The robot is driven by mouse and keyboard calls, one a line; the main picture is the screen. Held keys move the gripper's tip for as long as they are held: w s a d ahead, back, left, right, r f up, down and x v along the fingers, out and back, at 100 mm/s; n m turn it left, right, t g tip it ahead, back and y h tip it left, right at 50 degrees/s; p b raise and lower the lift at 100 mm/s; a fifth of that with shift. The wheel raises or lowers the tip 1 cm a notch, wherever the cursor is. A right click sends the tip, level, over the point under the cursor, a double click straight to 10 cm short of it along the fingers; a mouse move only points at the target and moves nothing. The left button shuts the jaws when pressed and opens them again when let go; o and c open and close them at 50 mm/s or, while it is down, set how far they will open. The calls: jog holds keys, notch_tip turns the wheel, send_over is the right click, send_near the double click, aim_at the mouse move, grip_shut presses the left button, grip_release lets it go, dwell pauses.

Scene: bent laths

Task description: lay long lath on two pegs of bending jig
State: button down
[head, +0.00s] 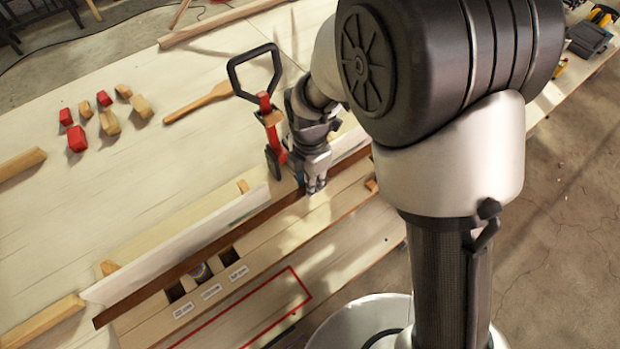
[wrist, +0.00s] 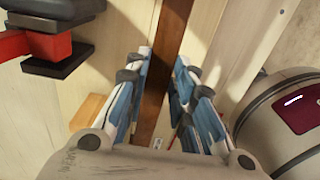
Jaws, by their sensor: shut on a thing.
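A long dark brown lath (head: 180,269) runs slantwise from the lower left to beneath my gripper (head: 316,187) and beyond it to the upper right. My gripper is shut on the lath, with blue-padded fingers (wrist: 154,98) on either side of it in the wrist view (wrist: 160,68). The lath lies along a pale wooden jig (head: 160,308) with dark slots and small labels.
A red clamp with a black handle (head: 266,103) stands close beside my gripper, also seen in the wrist view (wrist: 28,44). Red and wooden blocks (head: 76,138) and a wooden paddle (head: 200,103) lie on the table behind. A red outlined rectangle (head: 292,270) marks the near side.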

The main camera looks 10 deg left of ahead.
jog(key=shift+f, duration=0.2)
jog(key=c, duration=1.3)
grip_release()
jog(key=shift+o, duration=0.3)
jog(key=shift+o, duration=0.6)
jog(key=shift+r, duration=0.15)
jog(key=shift+r+p, duration=2.1)
jog(key=shift+r, duration=0.75)
jog(key=shift+r, duration=0.1)
